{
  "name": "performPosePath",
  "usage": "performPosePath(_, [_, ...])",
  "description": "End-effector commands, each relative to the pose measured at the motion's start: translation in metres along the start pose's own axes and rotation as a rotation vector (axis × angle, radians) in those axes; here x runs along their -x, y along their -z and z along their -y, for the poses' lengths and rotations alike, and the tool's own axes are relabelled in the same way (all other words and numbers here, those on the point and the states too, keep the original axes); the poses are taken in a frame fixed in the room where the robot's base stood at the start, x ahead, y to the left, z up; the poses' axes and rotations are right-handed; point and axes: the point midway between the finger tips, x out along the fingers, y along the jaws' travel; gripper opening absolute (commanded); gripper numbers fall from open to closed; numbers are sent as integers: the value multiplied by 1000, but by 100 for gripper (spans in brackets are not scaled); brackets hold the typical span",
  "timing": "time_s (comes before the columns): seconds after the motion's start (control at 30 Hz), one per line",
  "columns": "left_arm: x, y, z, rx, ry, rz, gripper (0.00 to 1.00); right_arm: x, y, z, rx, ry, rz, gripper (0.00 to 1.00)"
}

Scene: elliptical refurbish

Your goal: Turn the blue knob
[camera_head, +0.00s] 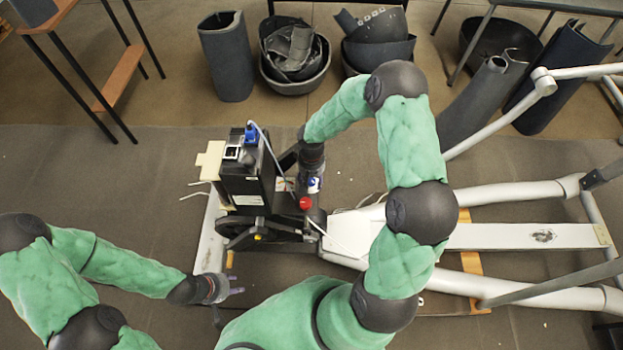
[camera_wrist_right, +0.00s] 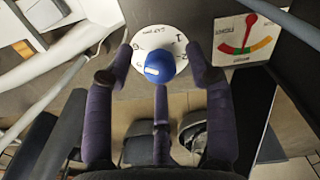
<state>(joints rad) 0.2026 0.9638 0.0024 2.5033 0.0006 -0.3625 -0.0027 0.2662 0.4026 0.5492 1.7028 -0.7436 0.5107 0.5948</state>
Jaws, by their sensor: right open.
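The blue knob (camera_wrist_right: 160,67) sits at the middle of a round white dial (camera_wrist_right: 143,45) with black numbers in the right wrist view. My right gripper (camera_wrist_right: 158,72) is open around the knob. One finger is at its left, one at its right and one below; gaps show at the sides, and I cannot tell whether the lower finger touches it. In the head view my right gripper (camera_head: 312,172) is beside the machine's dark console (camera_head: 245,180), and the knob is hard to make out there. My left gripper (camera_head: 232,290) is open and empty near the machine's front left.
A gauge plate (camera_wrist_right: 246,40) with a red pointer is right of the dial in the wrist view. A red ball knob (camera_head: 305,203) and a loose cable are near the console. The machine's white rails (camera_head: 520,192) extend right. Dark bins (camera_head: 295,55) stand behind.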

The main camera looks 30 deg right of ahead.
Motion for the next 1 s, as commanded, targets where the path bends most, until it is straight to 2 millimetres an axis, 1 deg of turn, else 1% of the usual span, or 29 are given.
performPosePath(0.07, [0,0,0,0,0,0,40,0,0,0,0,0,0,55])
performPosePath(0.1, [0,0,0,0,0,0,40,0,0,0,0,0,0,52])
performPosePath(0.17, [0,0,0,0,0,0,40,0,0,0,0,0,0,35])
performPosePath(0.2, [0,0,0,0,0,0,40,0,0,0,0,0,0,24])
performPosePath(0.27, [0,0,0,0,0,0,40,0,0,0,0,0,0,7])
performPosePath(0.3, [0,0,0,0,0,0,40,0,0,0,0,0,0,0])
performPosePath(0.67, [2,0,-1,0,0,0,40,0,0,0,35,0,0,0])
performPosePath(0.87, [5,0,-2,0,0,0,40,1,-1,0,140,0,1,0])
performPosePath(1.0, [10,0,-3,0,0,0,40,1,0,0,254,1,1,0])
